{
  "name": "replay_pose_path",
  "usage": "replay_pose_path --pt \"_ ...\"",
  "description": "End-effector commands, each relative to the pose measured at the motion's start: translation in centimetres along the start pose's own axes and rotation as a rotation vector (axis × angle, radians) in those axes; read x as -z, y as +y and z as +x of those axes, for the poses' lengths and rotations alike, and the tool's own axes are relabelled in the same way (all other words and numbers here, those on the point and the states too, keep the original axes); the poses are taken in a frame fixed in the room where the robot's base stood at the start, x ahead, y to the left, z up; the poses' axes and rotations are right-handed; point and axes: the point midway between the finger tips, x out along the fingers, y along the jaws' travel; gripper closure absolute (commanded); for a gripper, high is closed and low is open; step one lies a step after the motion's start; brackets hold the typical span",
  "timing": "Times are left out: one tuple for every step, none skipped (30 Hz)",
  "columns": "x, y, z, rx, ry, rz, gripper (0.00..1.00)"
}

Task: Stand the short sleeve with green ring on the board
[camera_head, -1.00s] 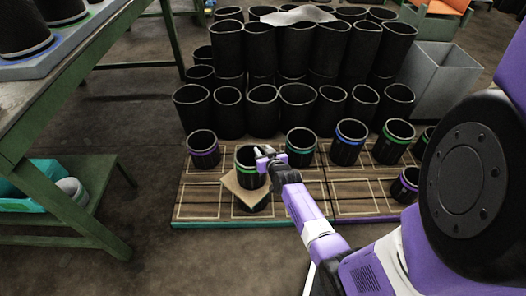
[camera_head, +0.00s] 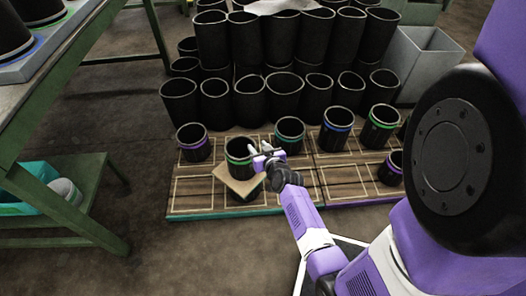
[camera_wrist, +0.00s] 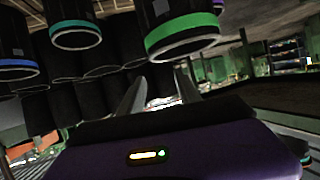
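The short black sleeve with the green ring (camera_head: 239,164) stands upright on a tan square sheet (camera_head: 241,190). The sheet lies slightly tilted on a dark object, mostly hidden, above the brown board (camera_head: 190,205) marked with pale outlines. My gripper (camera_head: 258,152) is just right of the sleeve, close to its upper part. In the wrist view, which looks upside down, my gripper (camera_wrist: 160,75) has its two fingers apart with nothing held, pointing at the green-ringed sleeve (camera_wrist: 170,18). I cannot tell whether they touch it.
Short sleeves with purple (camera_head: 194,146), teal (camera_head: 290,136), blue (camera_head: 335,130) and green rings (camera_head: 378,128) stand on the board. Tall black sleeves (camera_head: 250,100) are stacked behind. A grey bin (camera_head: 422,65) is at right; a green table (camera_head: 85,200) is at left.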

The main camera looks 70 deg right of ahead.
Motion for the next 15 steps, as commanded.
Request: replay_pose_path --pt "0.1 -0.2 -1.1 0.003 -0.001 0.001 0.60" --pt "0.0 -0.2 -1.7 0.004 -0.002 0.000 0.60" --pt "0.0 -0.1 -2.3 0.003 -0.002 -0.002 0.60" --pt "0.1 -0.2 -2.8 0.003 -0.002 -0.002 0.60" --pt "0.0 -0.2 -3.2 0.003 -0.002 -0.001 0.60" --pt "0.0 -0.2 -3.6 0.003 -0.002 -0.001 0.60" --pt "0.1 -0.1 -3.9 0.002 -0.001 -0.001 0.60" --pt "0.1 -0.1 -4.2 0.002 -0.001 -0.001 0.60" --pt "0.0 -0.1 -4.5 0.002 -0.002 -0.001 0.60" --pt "0.0 -0.1 -4.6 0.002 -0.002 -0.001 0.60" --pt "0.0 -0.2 -4.8 0.003 -0.001 -0.001 0.60" --pt "-0.1 -0.6 -5.2 0.009 -0.001 -0.003 0.60" --pt "-0.4 -1.1 -5.7 0.015 -0.003 -0.005 0.60" --pt "-0.7 -1.8 -6.2 0.024 -0.004 -0.008 0.60" --pt "-1.1 -2.9 -7.2 0.040 -0.003 -0.013 0.60"
